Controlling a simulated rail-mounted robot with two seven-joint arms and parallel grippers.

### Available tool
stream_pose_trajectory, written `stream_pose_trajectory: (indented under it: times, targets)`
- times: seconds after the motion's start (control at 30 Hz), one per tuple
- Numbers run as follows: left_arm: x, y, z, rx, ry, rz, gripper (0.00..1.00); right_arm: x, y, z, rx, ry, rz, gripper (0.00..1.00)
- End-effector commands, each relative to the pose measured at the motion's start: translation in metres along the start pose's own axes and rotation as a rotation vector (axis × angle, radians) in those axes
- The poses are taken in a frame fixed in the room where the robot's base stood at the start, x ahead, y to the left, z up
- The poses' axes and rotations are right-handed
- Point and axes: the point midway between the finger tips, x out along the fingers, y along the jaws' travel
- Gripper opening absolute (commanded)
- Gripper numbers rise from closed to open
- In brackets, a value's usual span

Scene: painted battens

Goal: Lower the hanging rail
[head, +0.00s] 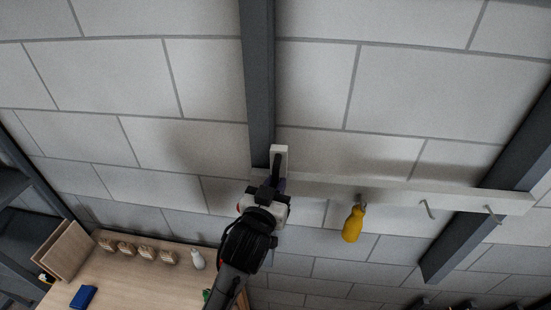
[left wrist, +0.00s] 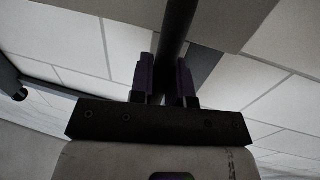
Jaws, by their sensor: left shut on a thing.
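The hanging rail (head: 400,191) is a long pale batten with metal hooks, running across the right half of the head view against the block wall. A yellow-handled tool (head: 353,223) hangs from one hook; two other hooks (head: 427,209) to its right are empty. My left gripper (head: 275,187) is at the rail's left end, shut on a dark bar (left wrist: 173,40). In the left wrist view the bar runs between both fingers, up towards a pale board (left wrist: 225,20). The arm hides part of the rail's end, and I cannot tell how the bar joins it. My right gripper is out of view.
Dark upright posts stand behind the rail's left end (head: 258,80) and right end (head: 480,200). A wooden bench (head: 140,285) at lower left holds several pale woven items (head: 125,249), a white bottle (head: 197,259), a blue block (head: 83,297) and a tilted wooden board (head: 65,250).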

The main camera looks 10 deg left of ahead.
Motion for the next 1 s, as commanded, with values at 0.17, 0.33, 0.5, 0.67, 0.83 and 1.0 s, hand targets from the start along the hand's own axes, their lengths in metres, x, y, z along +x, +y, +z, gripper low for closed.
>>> stream_pose_trajectory:
  times: [0.17,0.33,0.5,0.67,0.83,1.0]
  targets:
    - [0.001,-0.001,0.03,0.0,-0.008,-0.003,0.0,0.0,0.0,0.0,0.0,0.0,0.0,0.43]
    - [0.0,-0.001,0.041,0.0,-0.005,-0.001,0.0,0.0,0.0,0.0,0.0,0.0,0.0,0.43]
    - [0.0,0.0,0.044,0.0,-0.004,-0.001,0.0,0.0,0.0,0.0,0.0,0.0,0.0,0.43]
    - [0.0,0.0,0.043,0.0,-0.003,-0.001,0.0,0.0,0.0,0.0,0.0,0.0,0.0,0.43]
    - [0.0,0.0,0.043,0.0,-0.003,-0.001,0.23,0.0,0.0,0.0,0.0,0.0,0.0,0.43]
    - [0.0,0.0,0.042,0.0,-0.001,-0.001,0.4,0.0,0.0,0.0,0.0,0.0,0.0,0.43]
